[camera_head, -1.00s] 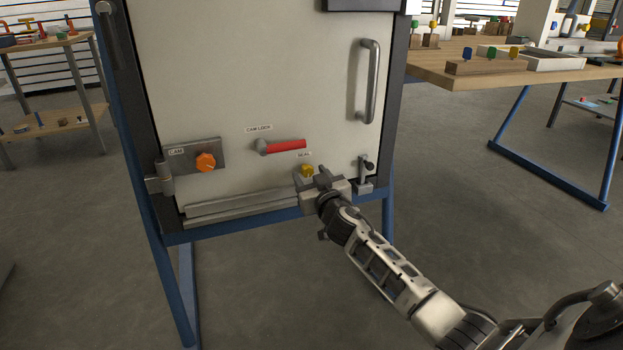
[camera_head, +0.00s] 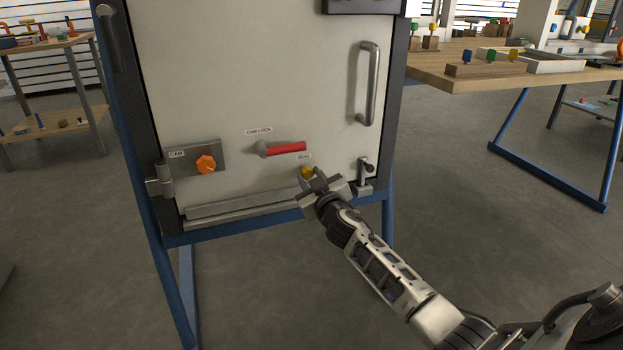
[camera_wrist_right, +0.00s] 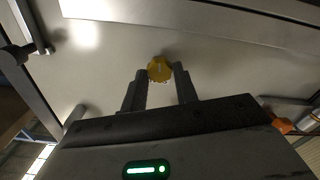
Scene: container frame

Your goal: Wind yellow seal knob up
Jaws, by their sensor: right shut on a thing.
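The yellow seal knob (camera_head: 307,172) sits low on the pale door panel, just under a small SEAL label (camera_head: 304,157). My right gripper (camera_head: 310,179) reaches up to it from below right, and its fingers partly hide the knob. In the right wrist view the yellow knob (camera_wrist_right: 160,70) shows between the tips of the two dark fingers (camera_wrist_right: 160,82), which are shut on it. The gripper looks rolled relative to the door. My left gripper is not in view.
A red-handled cam lock lever (camera_head: 282,148) is just above left of the knob. An orange cam knob (camera_head: 206,164) is farther left. A small metal latch (camera_head: 366,170) stands close on the right, below a tall door handle (camera_head: 369,84). A ledge (camera_head: 245,204) runs along the bottom.

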